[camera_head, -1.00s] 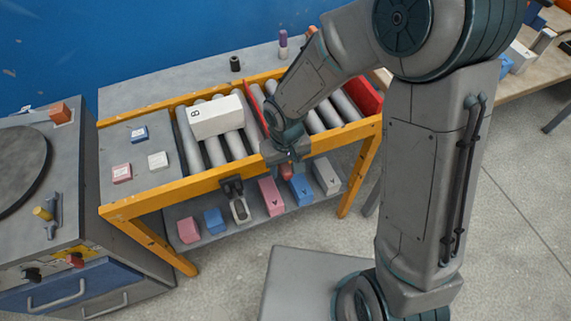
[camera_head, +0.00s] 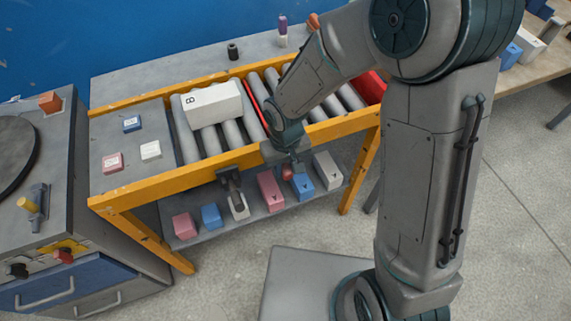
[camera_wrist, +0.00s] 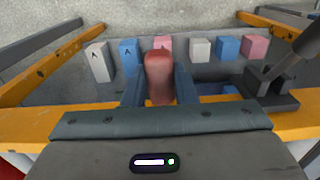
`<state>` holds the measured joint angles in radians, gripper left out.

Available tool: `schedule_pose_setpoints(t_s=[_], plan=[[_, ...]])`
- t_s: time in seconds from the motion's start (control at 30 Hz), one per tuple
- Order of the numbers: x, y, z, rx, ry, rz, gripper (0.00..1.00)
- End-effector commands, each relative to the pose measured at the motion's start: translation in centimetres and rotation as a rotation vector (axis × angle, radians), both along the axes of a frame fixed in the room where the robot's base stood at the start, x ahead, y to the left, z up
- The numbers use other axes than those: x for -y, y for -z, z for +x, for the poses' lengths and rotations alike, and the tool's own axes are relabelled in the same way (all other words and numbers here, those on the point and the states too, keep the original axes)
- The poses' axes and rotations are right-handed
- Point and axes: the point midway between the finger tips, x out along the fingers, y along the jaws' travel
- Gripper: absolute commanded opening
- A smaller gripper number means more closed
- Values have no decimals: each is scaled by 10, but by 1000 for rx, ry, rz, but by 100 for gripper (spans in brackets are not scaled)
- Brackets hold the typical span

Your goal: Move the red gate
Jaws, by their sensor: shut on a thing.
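The red gate (camera_head: 251,97) shows as a thin red strip across the rollers of the yellow-framed conveyor, just right of the white block marked B (camera_head: 212,105). My arm hides part of it. My gripper (camera_head: 292,166) is at the conveyor's front rail, pointing down. In the wrist view its two fingers (camera_wrist: 160,92) are shut on a rounded red handle (camera_wrist: 159,73), which also shows just below the fingers in the head view (camera_head: 287,173). The link between handle and gate is hidden.
A dark bracket (camera_head: 230,177) sits on the front rail left of my gripper. Several coloured blocks stand on the lower shelf (camera_head: 250,222). A red panel (camera_head: 371,86) lies at the conveyor's right end. Three small blocks lie on the left plate (camera_head: 110,185).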

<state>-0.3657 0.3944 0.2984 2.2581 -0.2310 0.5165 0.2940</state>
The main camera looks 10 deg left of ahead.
Motion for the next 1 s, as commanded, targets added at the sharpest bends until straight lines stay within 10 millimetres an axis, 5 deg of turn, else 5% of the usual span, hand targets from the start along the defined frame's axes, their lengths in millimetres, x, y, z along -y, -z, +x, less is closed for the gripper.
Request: schedule_pose_setpoints(t_s=[0.33,0.37,0.43,0.77,1.0], plan=[[1,5,-1,-4,1,-1,0],[1,5,-1,-4,1,-1,28],[1,5,-1,-4,1,-1,47],[0,2,0,0,0,0,47],[0,-34,1,6,2,2,47]])
